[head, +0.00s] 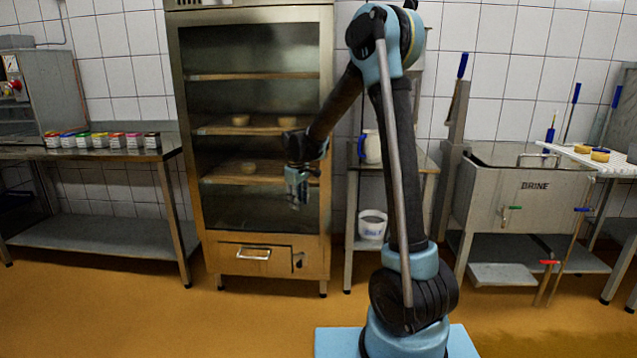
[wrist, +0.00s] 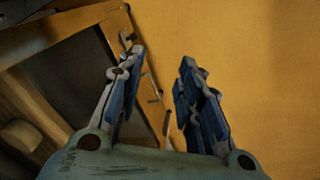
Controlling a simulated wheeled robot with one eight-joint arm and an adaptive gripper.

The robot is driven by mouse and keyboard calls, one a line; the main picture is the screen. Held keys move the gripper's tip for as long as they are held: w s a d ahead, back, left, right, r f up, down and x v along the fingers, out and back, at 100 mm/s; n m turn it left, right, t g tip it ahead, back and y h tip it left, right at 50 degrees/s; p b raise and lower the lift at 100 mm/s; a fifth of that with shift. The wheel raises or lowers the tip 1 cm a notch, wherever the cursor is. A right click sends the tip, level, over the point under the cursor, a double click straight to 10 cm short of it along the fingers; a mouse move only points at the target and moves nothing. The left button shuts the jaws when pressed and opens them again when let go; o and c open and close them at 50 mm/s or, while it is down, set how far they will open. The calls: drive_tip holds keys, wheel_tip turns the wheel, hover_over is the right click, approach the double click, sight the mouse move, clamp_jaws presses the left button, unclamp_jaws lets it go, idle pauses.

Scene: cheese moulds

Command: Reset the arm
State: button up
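My gripper (head: 298,188) hangs in front of the tall metal cabinet (head: 324,150) in the head view, pointing downward. In the wrist view my gripper (wrist: 158,85) shows its two blue-padded fingers apart, with only the floor and the cabinet's lower front visible between and beyond them. Nothing is held. My arm rises from its blue base, bends at the top and reaches left and down toward the cabinet.
Cabinet shelves hold cheeses (head: 241,120). A steel table (head: 95,155) with colored boxes (head: 100,141) stands left. A small stand with a white jug (head: 370,146) and a bucket (head: 372,224) is right of the cabinet. The brine tank (head: 500,200) stands further right. Floor (head: 230,320) in front is clear.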

drive_tip(key=s+d+r+m, duration=0.3)
drive_tip(key=s+d+r, duration=0.1)
drive_tip(key=s+d, duration=0.55)
drive_tip(key=s+d+r+m, duration=0.2)
drive_tip(key=s+d+r, duration=0.2)
drive_tip(key=s+d, duration=0.55)
drive_tip(key=s+d+f+m, duration=0.2)
drive_tip(key=s+d+f, duration=0.2)
drive_tip(key=s, duration=0.5)
drive_tip(key=s+d+f+m, duration=0.3)
drive_tip(key=s+f, duration=0.1)
drive_tip(key=s, duration=0.6)
drive_tip(key=shift+s+d+f+m, duration=0.15)
drive_tip(key=shift+s+d+m, duration=0.15)
drive_tip(key=shift+d, duration=0.05)
drive_tip(key=shift+w+f, duration=0.2)
drive_tip(key=shift+w, duration=0.25)
